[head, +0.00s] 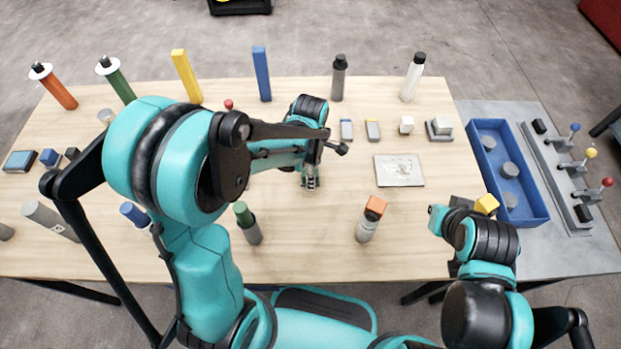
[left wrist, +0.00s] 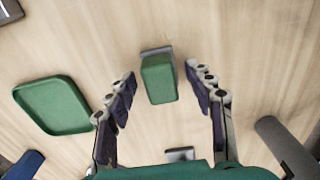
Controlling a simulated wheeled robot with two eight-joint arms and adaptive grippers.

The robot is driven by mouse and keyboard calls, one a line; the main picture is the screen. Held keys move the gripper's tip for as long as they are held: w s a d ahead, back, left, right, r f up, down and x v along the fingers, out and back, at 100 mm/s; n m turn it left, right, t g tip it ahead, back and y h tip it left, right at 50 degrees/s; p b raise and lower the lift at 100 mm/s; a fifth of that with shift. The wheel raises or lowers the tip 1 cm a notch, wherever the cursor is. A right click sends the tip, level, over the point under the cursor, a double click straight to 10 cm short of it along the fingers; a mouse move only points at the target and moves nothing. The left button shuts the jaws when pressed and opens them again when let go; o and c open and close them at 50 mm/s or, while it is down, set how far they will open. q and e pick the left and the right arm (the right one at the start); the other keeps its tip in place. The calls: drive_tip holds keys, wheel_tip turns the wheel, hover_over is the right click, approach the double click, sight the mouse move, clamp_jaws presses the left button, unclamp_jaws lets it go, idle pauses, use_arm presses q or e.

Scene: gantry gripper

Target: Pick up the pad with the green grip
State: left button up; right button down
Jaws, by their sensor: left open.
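A pad with a green grip (left wrist: 158,78) shows in the left wrist view: a green block on a small grey base, on the wooden table. My left gripper (left wrist: 167,88) is open, its fingers on either side of the green grip and apart from it. In the head view my left gripper (head: 311,182) points down over the middle of the table. The pad cannot be made out there, behind my arm. My right arm is at the lower right of the head view; its fingers cannot be made out clearly.
A green tray (left wrist: 54,105) lies left of the pad in the left wrist view. In the head view a green-topped cylinder (head: 247,223) and an orange-topped one (head: 370,218) stand at the near side. A white plate (head: 400,171) lies right of my left gripper. A blue bin (head: 486,130) is farther right.

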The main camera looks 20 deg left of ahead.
use_arm(q)
drive_tip(key=shift+r, duration=0.1)
drive_tip(key=shift+c, duration=0.5)
clamp_jaws()
drive_tip(key=shift+r+p, duration=0.3)
drive_tip(key=shift+r, duration=0.2)
drive_tip(key=r, duration=0.1)
drive_tip(key=r+p, duration=0.1)
drive_tip(key=d+r+p, duration=0.1)
drive_tip(key=r, duration=0.1)
drive_tip(key=shift+s, duration=0.3)
drive_tip(key=s+d+r+p, duration=0.3)
drive_tip(key=s+d+r, duration=0.2)
drive_tip(key=d, duration=0.4)
drive_tip(key=shift+s+r, duration=0.15)
drive_tip(key=shift+r, duration=0.35)
